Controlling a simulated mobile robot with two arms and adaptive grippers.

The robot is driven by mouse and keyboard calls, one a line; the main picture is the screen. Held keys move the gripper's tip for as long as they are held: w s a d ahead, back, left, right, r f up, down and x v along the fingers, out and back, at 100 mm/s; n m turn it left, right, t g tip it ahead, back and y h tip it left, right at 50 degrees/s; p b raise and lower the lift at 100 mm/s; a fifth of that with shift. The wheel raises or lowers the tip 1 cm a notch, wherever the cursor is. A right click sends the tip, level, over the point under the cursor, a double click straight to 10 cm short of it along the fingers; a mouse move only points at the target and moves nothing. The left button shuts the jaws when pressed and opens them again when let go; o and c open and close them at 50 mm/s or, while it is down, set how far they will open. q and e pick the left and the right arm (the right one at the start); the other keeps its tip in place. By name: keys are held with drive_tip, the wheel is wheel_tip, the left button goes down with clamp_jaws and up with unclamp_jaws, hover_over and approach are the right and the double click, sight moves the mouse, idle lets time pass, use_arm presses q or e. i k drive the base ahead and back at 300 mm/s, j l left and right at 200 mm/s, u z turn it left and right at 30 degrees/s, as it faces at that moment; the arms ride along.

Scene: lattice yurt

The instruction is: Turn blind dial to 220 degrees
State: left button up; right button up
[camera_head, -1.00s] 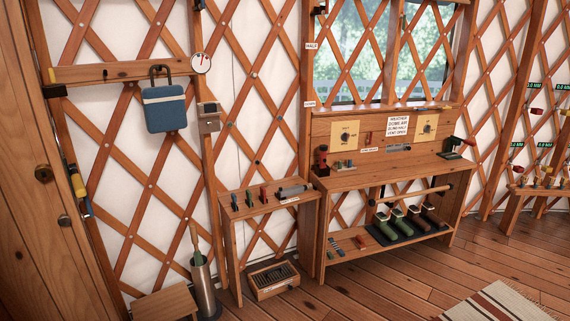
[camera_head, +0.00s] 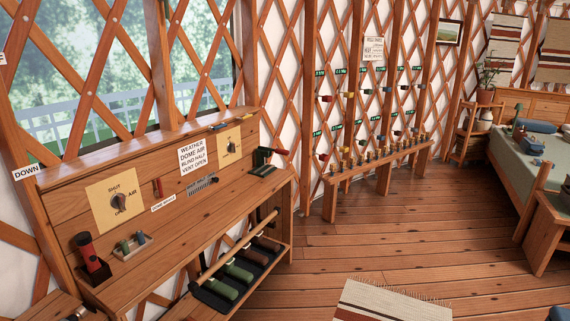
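Two dials sit on yellow plates on the upright back panel of the wooden bench. The farther dial (camera_head: 231,147) is a smaller dark knob on a plate (camera_head: 222,155) whose lettering is too small to read. I cannot tell from the lettering which is the blind dial. A white sign (camera_head: 193,158) between them reads WEATHER, DOME AIR, BLIND HALF, VENT OPEN. Neither of my grippers is in view.
A lower tray (camera_head: 217,305) carries green and brown rolls. A long rack (camera_head: 375,172) stands beyond.

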sight(230, 147)
drive_tip(key=i+l+z, duration=0.25)
drive_tip(key=i+z, duration=0.2)
drive_tip(key=i, duration=0.5)
drive_tip(key=i+j+z, duration=0.1)
drive_tip(key=i+z, duration=0.35)
drive_tip(key=i, duration=0.45)
drive_tip(key=i+l+u, duration=0.15)
drive_tip(key=i+u, duration=0.25)
drive_tip(key=i, duration=0.2)
drive_tip(key=i+l+u, duration=0.35)
drive_tip(key=i, duration=0.25)
drive_tip(key=i+l+u, duration=0.4)
drive_tip(key=i+l, duration=0.05)
drive_tip(key=i, duration=0.1)
